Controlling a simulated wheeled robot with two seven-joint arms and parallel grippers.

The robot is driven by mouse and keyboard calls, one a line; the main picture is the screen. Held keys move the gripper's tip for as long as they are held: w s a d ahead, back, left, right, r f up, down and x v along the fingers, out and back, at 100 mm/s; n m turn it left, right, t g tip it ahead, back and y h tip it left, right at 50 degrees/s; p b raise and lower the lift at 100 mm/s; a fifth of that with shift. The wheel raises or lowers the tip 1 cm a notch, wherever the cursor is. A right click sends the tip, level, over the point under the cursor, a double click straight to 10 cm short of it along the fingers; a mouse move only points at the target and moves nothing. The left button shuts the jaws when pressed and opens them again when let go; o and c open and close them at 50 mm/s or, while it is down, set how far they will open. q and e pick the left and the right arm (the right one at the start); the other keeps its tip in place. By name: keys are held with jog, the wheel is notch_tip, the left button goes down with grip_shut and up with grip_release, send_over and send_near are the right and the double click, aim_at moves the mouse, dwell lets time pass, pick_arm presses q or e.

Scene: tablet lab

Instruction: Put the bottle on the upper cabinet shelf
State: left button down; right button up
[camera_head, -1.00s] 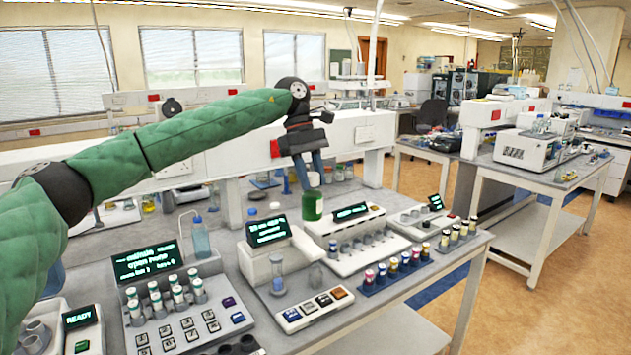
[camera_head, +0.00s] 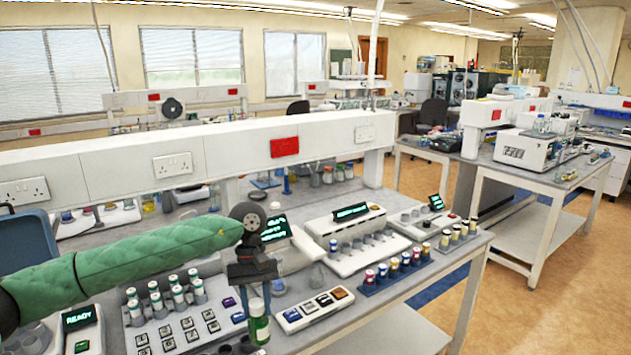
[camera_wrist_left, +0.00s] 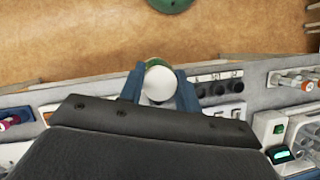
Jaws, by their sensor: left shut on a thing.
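My left gripper (camera_head: 255,292) is shut on the bottle (camera_head: 259,328), a green bottle with a white cap that hangs upright below the fingers. In the left wrist view the white cap of the bottle (camera_wrist_left: 159,85) sits between the two blue fingertips (camera_wrist_left: 158,92). I cannot make out the upper cabinet shelf in either view. My right gripper is not in view.
A keypad device with several vials (camera_head: 180,325) stands left of the bottle. A device with coloured buttons (camera_head: 313,308) and a rack of coloured vials (camera_head: 395,275) stand to the right. A white overhead beam (camera_head: 225,150) runs behind. Open floor (camera_head: 545,260) lies at the right.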

pick_arm(q)
jog(key=s+a+f+m, duration=0.1)
jog(key=s+a+f, duration=0.1)
jog(key=f, duration=0.3)
jog(key=s+a+f+m, duration=0.1)
jog(key=s+a+f, duration=0.2)
jog(key=f, duration=0.2)
jog(key=s+a+f+m+y, duration=0.1)
jog(key=s+a+f, duration=0.1)
jog(key=f, duration=0.3)
jog(key=shift+s+a, duration=0.15)
jog(key=shift+s, duration=0.05)
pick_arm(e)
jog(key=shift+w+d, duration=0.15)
pick_arm(q)
jog(key=shift+f, duration=0.1)
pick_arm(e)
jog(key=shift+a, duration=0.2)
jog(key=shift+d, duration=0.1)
